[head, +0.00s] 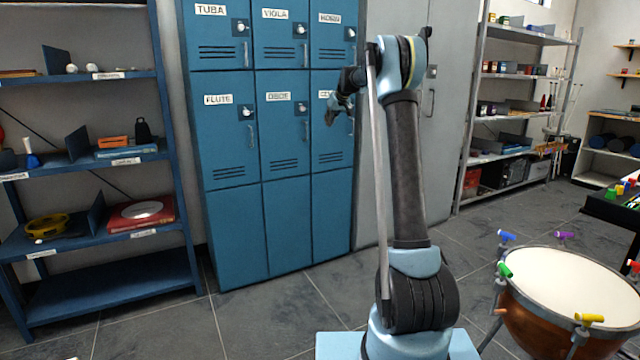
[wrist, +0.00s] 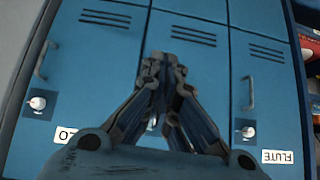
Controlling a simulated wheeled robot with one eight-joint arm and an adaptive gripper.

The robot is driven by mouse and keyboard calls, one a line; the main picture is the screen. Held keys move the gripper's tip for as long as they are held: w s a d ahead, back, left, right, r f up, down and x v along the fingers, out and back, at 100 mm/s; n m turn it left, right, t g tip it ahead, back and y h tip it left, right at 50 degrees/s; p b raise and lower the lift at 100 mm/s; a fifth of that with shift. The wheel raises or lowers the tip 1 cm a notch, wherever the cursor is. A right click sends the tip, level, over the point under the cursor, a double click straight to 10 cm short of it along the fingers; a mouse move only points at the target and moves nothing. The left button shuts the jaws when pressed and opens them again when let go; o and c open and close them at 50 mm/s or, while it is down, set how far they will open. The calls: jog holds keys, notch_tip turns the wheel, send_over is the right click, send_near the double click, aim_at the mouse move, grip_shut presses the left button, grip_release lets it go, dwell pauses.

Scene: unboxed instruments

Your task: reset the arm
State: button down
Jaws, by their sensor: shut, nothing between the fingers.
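My arm stands upright in the middle of the head view, with its upper links bent over to the left. My gripper (head: 336,107) shows small and dark at the arm's end, in front of the blue lockers (head: 236,228). In the wrist view my gripper (wrist: 158,66) points at the locker doors (wrist: 215,75), which appear upside down. Its fingertips are together, with nothing seen between them. The gripper covers part of the middle locker door.
A blue shelf rack (head: 98,235) with small items stands at the left. A grey cabinet (head: 440,140) is behind my arm, and a metal rack (head: 515,117) stands to its right. A kettledrum (head: 560,285) with coloured pegs is at the right front. Tiled floor (head: 250,325) is clear before the lockers.

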jog(key=s+d+f+m+g+h, duration=0.1)
jog(key=s+d, duration=0.2)
jog(key=s, duration=1)
jog(key=s+d+f+g, duration=0.1)
jog(key=s+d, duration=0.2)
jog(key=s, duration=0.9)
jog(key=s+d+f+m+g+h, duration=0.1)
jog(key=s+d, duration=0.1)
jog(key=s, duration=1.1)
jog(key=s+d+f+m, duration=0.1)
jog(key=s+d+f, duration=0.1)
jog(key=s+f, duration=0.5)
jog(key=s+d+f+m+g+h, duration=0.1)
jog(key=s+f, duration=0.7)
jog(key=s, duration=0.8)
jog(key=s+d+f+m+g+h, duration=0.1)
jog(key=s+d+f, duration=0.2)
jog(key=s+f, duration=0.5)
jog(key=s, duration=0.4)
jog(key=shift+s+d+f, duration=0.2)
jog(key=shift+d+f, duration=0.05)
jog(key=shift+d, duration=0.1)
jog(key=shift+w+f, duration=0.2)
jog(key=shift+w, duration=0.3)
